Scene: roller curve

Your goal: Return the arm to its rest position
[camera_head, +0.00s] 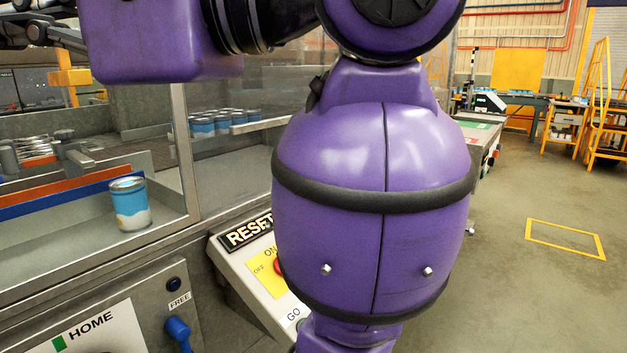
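My large purple arm fills the middle of the head view, rising from the bottom edge and bending left along the top.
A blue and cream can (130,204) stands upright in a grey bay on the left. Several similar cans (216,121) stand behind the clear panel. A RESET panel (249,262) is partly hidden by my arm. A HOME panel (95,328) and blue knob (179,330) are lower left. Open floor (540,290) lies right.

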